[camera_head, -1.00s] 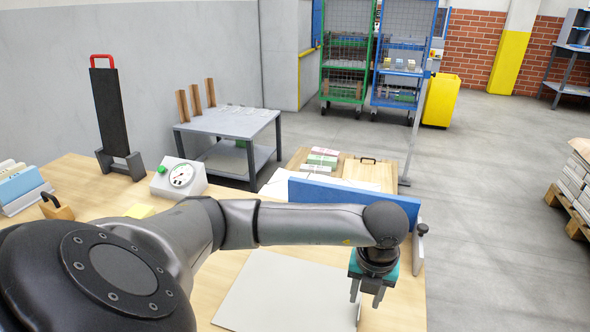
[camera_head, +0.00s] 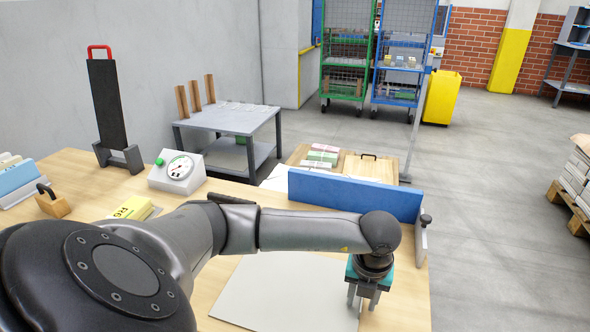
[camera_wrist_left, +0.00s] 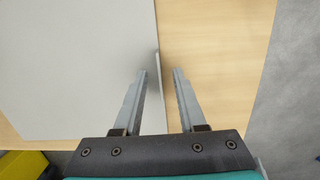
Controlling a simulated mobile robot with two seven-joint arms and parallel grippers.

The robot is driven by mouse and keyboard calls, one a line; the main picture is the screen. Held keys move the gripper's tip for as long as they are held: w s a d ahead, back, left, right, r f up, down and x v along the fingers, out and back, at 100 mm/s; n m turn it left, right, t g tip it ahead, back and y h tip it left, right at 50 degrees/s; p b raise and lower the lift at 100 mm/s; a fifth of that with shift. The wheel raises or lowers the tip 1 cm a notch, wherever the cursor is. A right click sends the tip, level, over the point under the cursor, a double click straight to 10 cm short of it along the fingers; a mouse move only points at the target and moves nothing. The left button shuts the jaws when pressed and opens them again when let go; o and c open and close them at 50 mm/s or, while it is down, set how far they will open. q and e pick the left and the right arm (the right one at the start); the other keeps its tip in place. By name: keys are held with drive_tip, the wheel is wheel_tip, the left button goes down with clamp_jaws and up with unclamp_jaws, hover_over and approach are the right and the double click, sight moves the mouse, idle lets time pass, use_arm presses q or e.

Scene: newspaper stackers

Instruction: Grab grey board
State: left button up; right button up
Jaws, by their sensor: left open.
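The grey board (camera_head: 275,285) is a thin light sheet lying flat on the wooden table. In the left wrist view the board (camera_wrist_left: 75,70) fills the left side, with a thin raised strip (camera_wrist_left: 159,100) at its right edge. My left gripper (camera_head: 362,304) points down at the board's right edge in the head view. In the left wrist view my left gripper (camera_wrist_left: 161,72) is open, and the strip shows between its two fingers. I cannot tell whether either finger touches it. My right gripper is not in view.
A blue panel (camera_head: 355,194) stands upright along the table's far side, behind my arm. A dial box (camera_head: 178,172), a yellow pack (camera_head: 135,207) and a padlock-shaped block (camera_head: 52,203) are at left. Bare table (camera_wrist_left: 215,60) lies right of the board.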

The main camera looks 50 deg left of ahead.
use_arm(q)
clamp_jaws()
idle(1.4)
